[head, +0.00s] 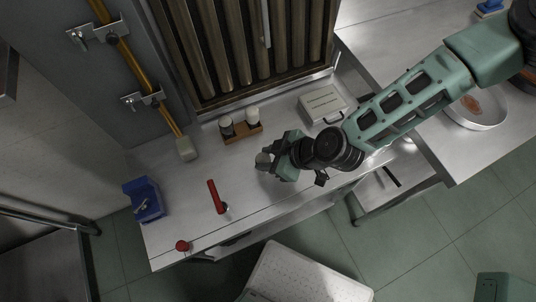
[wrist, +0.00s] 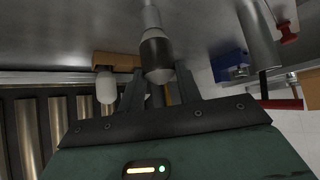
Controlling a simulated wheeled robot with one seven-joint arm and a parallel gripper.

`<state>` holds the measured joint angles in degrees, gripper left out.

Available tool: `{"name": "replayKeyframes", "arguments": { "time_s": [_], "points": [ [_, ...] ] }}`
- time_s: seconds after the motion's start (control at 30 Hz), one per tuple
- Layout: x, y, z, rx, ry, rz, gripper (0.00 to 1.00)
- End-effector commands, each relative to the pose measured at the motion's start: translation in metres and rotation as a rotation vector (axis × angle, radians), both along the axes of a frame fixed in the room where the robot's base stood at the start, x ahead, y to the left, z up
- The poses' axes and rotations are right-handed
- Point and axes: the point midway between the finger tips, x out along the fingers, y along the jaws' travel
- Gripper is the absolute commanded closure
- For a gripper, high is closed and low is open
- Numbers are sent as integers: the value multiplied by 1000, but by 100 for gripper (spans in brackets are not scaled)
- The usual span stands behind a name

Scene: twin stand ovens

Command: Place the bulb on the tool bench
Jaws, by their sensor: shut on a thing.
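My gripper (head: 266,160) is over the tool bench (head: 185,215), right of its middle. It is shut on a small pale piece with a dark band, which I take for the bulb (head: 262,158). In the wrist view the bulb (wrist: 156,52) sits between the two fingers, with a grey end towards me and a narrower pale part pointing away. I cannot tell whether its far end touches the bench top. The gripper's fingers hide part of it in the head view.
A wooden block (head: 240,132) holds two pale-topped pieces at the back. A silver case (head: 323,104) lies to its right. A red-handled tool (head: 216,197), a red knob (head: 183,246) and a blue bin (head: 146,200) are to the left.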

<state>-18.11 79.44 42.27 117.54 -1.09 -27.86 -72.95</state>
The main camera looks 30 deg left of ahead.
Motion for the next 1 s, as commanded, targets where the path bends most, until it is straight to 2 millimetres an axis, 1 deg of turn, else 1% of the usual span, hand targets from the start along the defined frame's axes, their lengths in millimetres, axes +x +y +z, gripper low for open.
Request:
{"name": "replayKeyframes", "arguments": {
  "time_s": [0.03, 0.07, 0.1, 0.13, 0.43, 0.57, 0.67, 0.9, 1.0],
  "points": [
    [0, -1, -2, -3, 0, -1, 89],
    [0, -1, -2, -3, 1, -1, 58],
    [0, -1, -2, -3, 1, -1, 47],
    [0, -1, -2, -3, 1, -1, 44],
    [0, -2, 0, -2, 0, -1, 44],
    [2, -8, 7, -1, -2, -1, 44],
    [3, -20, 17, -2, -3, 0, 44],
    [8, -53, 52, -1, -4, -1, 44],
    [8, -65, 64, -3, -2, -1, 44]
  ]
}}
